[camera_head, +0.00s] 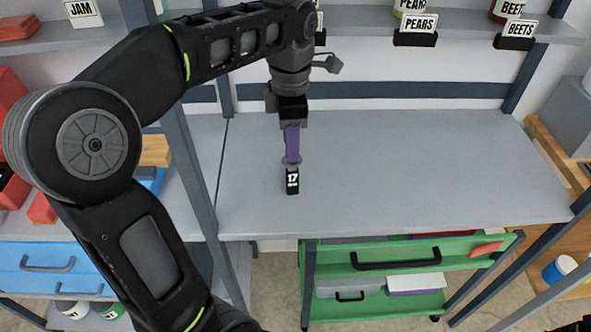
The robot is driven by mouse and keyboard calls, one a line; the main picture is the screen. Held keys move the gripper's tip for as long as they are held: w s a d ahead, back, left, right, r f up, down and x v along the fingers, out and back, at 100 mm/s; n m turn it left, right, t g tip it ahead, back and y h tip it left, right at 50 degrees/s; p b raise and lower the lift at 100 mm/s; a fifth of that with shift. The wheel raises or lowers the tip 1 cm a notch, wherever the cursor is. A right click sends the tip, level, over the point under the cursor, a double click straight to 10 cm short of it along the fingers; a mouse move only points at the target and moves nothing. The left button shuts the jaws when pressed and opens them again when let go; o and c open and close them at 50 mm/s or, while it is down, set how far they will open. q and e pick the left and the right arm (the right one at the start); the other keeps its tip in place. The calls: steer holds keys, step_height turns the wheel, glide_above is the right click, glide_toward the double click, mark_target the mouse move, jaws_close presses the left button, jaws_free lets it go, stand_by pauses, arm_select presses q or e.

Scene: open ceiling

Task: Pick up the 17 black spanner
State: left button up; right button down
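A black block (292,181) marked 17 in white is on the grey work surface, near its front left. Directly behind it, a purple strip like a tool handle (292,144) with a grey end reaches up to my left gripper (291,117). I see no clearly black spanner; the black 17 block touches or overlaps the grey end. My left gripper points down over the far end of the purple strip. Its fingertips are too small and dark to tell whether they are closed on it.
The grey work surface (400,165) is clear to the right. A shelf (455,22) with labelled holders runs along the back. A green drawer cart (405,258) stands below the front edge. Blue drawers (50,262) are at the left. A dark upright post (190,150) stands behind my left arm.

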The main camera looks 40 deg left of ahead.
mark_target(292, 169)
arm_select(q)
steer(key=shift+w, duration=0.15)
steer(key=shift+f, duration=0.15)
steer(key=shift+f, duration=1.2)
steer(key=shift+f, duration=0.1)
step_height(292, 169, down, 5)
steer(key=shift+f+p, duration=0.1)
steer(key=shift+p, duration=0.35)
steer(key=shift+c, duration=0.5)
jaws_close()
